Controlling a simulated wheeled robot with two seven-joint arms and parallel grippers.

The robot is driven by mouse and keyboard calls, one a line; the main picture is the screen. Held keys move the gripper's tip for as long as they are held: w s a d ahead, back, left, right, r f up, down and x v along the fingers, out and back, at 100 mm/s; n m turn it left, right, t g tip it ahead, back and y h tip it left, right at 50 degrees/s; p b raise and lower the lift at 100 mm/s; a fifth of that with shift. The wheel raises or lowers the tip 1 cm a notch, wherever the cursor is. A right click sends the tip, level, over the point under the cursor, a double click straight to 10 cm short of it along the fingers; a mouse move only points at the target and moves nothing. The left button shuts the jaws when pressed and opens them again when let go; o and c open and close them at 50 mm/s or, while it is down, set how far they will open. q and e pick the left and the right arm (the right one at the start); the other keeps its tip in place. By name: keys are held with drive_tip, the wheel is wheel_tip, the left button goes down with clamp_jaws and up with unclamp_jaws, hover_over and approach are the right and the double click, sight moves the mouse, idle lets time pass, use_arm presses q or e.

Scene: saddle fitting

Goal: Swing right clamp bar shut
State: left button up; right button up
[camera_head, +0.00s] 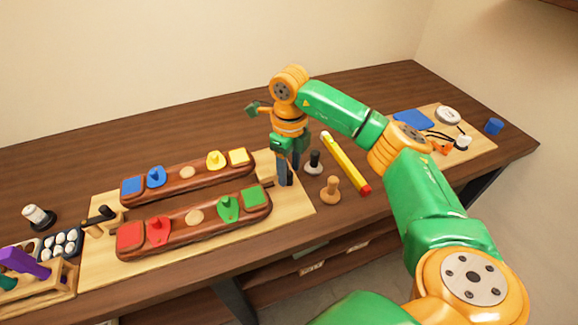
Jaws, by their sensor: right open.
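My right gripper (287,178) points down at the right end of the pale fixture board (300,208), its dark fingers open. Two long reddish-brown wooden bars lie on the board, a rear one (190,178) with blue and yellow pieces and a front one (180,226) with red and green pieces. A small dark piece (267,184), perhaps part of the right clamp, shows just left of the fingers. The rest of the right clamp bar is hidden or too small to make out, and I cannot tell whether the fingers touch it. My left gripper is out of view.
A yellow stick with a red end (346,164), a black-topped peg (314,162) and a wooden peg (330,189) stand or lie close right of the gripper. A black-knobbed clamp (106,212) is at the board's left end. The table behind the rear bar is clear.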

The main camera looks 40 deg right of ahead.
clamp_jaws()
drive_tip(key=shift+a, duration=0.15)
drive_tip(key=w+a+m, duration=0.1)
drive_tip(key=m, duration=0.3)
drive_tip(key=w+a+m+p, duration=0.1)
drive_tip(key=w+m, duration=0.1)
drive_tip(key=m, duration=0.2)
drive_tip(key=w+a+m+p, duration=0.1)
drive_tip(key=m, duration=0.3)
drive_tip(key=shift+w+a+m, duration=0.1)
drive_tip(key=shift+w+m, duration=0.2)
drive_tip(key=shift+w, duration=0.1)
drive_tip(key=shift+w+m, duration=0.4)
drive_tip(key=shift+m, duration=0.4)
drive_tip(key=shift+w+m, duration=0.4)
drive_tip(key=shift+m, duration=0.4)
